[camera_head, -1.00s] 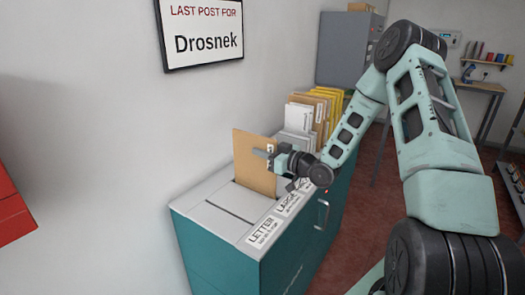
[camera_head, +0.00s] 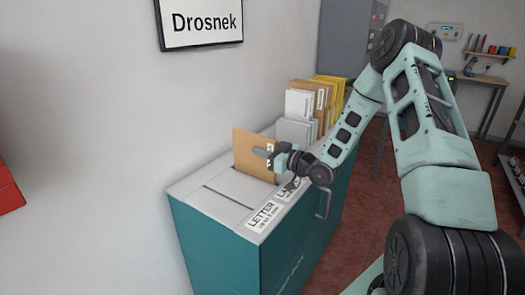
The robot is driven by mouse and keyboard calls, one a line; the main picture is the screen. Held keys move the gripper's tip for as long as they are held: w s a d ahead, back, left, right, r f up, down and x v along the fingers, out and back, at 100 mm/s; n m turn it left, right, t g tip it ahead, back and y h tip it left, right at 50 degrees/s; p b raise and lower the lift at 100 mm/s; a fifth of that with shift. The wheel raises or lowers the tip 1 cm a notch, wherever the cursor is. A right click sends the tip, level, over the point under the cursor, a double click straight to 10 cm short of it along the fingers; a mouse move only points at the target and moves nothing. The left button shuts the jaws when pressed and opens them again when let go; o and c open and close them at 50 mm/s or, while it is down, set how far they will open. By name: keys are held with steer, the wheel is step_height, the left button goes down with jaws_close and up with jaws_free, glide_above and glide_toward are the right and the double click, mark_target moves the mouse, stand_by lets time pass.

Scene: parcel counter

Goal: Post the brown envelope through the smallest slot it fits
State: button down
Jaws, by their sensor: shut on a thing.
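The brown envelope (camera_head: 250,154) stands upright over the white top of the teal posting cabinet (camera_head: 215,238). My gripper (camera_head: 268,155) is shut on its right edge. The envelope's lower edge meets the cabinet top behind the bare front slot (camera_head: 230,197), in line with the label starting "LA". Its lower part appears to be inside a slot there, but the slot itself is hidden by the envelope. The front slot is a thin dark line next to the "LETTER" label (camera_head: 263,215).
Several white, brown and yellow envelopes (camera_head: 300,105) stand upright behind the held one. A wall sign reading "Drosnek" (camera_head: 204,22) hangs above. The wall is close on the cabinet's left. A handle (camera_head: 323,202) sticks out on its right side.

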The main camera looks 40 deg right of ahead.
steer(key=shift+f, duration=0.2)
steer(key=c, duration=1.3)
jaws_free()
steer(key=shift+f, duration=0.1)
steer(key=shift+c, duration=0.2)
steer(key=shift+s, duration=0.1)
steer(key=b+v, duration=0.1)
steer(key=v, duration=1.6)
steer(key=shift+s+r+b, duration=0.15)
steer(key=shift+r+b, duration=0.05)
steer(key=shift+b, duration=0.15)
